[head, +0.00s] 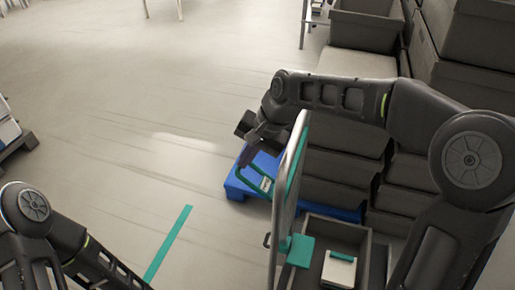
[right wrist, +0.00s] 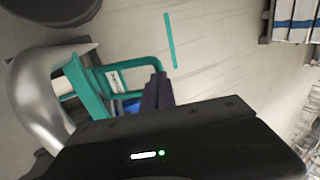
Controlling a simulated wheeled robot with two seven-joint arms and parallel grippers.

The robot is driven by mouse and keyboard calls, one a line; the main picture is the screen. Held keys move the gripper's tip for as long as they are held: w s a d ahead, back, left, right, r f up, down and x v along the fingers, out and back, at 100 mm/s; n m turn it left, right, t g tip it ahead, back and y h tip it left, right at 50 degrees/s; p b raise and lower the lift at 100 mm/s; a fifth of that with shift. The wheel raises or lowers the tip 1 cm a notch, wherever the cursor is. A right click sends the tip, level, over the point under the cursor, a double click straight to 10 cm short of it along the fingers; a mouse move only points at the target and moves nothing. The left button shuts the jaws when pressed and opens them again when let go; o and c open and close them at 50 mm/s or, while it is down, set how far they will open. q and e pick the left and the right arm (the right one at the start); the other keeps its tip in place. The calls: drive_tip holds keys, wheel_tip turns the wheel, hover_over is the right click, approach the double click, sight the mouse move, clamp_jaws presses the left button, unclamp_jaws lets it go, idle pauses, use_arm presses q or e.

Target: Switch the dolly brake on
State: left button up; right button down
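A low blue dolly (head: 236,184) stands on the floor beside stacked grey crates. A teal bent bar (head: 254,186) with a small white label stands at its near left side; I take it for the brake lever. My right gripper (head: 249,148) is at the top of this bar. In the right wrist view the teal bar (right wrist: 130,64) ends at the dark fingers (right wrist: 157,92), which sit close together; whether they grip it is hidden. A silver upright tube (right wrist: 36,100) is beside it, and shows as an upright frame (head: 287,180) in the head view. My left gripper is out of view.
An open crate (head: 318,226) with a white and teal item (head: 339,268) is at the lower right. A teal floor stripe (head: 168,242) crosses clear floor on the left.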

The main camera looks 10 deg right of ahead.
drive_tip(key=a+p, duration=0.1)
drive_tip(key=w+g+h+p, duration=0.1)
drive_tip(key=p, duration=0.1)
drive_tip(key=shift+a+f, duration=0.3)
drive_tip(key=shift+a, duration=0.1)
use_arm(q)
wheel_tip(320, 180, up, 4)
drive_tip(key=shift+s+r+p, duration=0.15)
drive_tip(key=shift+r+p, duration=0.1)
drive_tip(key=shift+p, duration=0.1)
use_arm(e)
drive_tip(key=f+h, duration=0.1)
drive_tip(key=a+f, duration=0.1)
drive_tip(key=f, duration=0.1)
drive_tip(key=w+f+g+h, duration=0.1)
drive_tip(key=shift+a+f+h, duration=0.15)
drive_tip(key=shift+a+h, duration=0.1)
drive_tip(key=shift+h, duration=0.05)
drive_tip(key=shift+s+f, duration=0.1)
drive_tip(key=shift+f, duration=0.05)
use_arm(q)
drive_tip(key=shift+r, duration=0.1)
